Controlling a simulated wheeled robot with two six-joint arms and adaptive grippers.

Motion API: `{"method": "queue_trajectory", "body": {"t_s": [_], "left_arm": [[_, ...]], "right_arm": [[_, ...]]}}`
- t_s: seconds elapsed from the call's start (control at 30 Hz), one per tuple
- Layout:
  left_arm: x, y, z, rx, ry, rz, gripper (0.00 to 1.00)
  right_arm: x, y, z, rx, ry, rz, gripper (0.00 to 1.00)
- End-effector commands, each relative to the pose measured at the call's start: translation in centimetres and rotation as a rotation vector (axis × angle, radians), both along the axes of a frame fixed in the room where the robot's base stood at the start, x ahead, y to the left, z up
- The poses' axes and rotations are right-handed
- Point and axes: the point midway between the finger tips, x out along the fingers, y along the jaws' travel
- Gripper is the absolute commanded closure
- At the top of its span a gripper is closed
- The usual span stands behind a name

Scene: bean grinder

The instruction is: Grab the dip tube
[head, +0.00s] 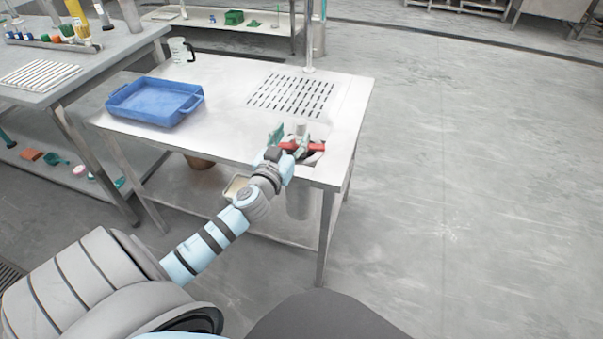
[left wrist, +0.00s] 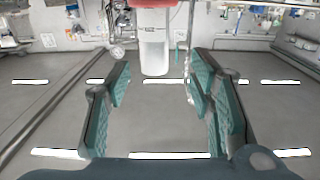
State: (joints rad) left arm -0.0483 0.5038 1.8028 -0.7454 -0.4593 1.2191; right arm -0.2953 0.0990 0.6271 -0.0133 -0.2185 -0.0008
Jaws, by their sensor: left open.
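My left gripper (head: 289,141) reaches over the front right corner of the metal table in the head view. Its teal fingers are spread apart, with nothing between the pads in the left wrist view (left wrist: 158,82). A whitish, partly clear cylinder (left wrist: 154,45) with a red part (left wrist: 152,3) shows beyond the fingertips. The wrist picture looks upside down. In the head view a red piece (head: 315,147) shows at the gripper, partly hidden by the fingers. I cannot tell for sure which part is the dip tube.
A blue tray (head: 192,103) and a clear jug (head: 180,50) stand on the table's left part. A slotted drain (head: 291,95) and an upright metal pipe (head: 309,35) are behind the gripper. A side bench with bottles (head: 60,42) is at left. The floor at right is clear.

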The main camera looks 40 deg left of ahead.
Motion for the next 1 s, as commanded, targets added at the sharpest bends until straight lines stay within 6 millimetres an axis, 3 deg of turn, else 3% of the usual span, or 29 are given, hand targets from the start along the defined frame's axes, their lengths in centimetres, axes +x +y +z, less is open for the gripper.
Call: {"method": "queue_trajectory", "body": {"t_s": [0.3, 0.53, 0.83, 1.0], "left_arm": [[5.1, 1.0, -0.3, -0.003, 0.001, -0.001, 0.51], [5.3, 1.1, -0.3, -0.002, 0.002, -0.001, 0.52], [5.3, 1.1, -0.3, -0.002, 0.002, -0.001, 1.0], [5.3, 1.1, -0.3, -0.002, 0.003, -0.001, 1.0]], "right_arm": [[0.0, 0.1, -0.1, 0.001, 0.001, 0.0, 0.6], [0.0, 0.1, -0.1, 0.002, 0.001, -0.001, 0.6], [0.0, 0.1, -0.1, 0.002, 0.001, -0.001, 0.6], [0.0, 0.2, -0.1, 0.002, 0.001, -0.001, 0.6]]}}
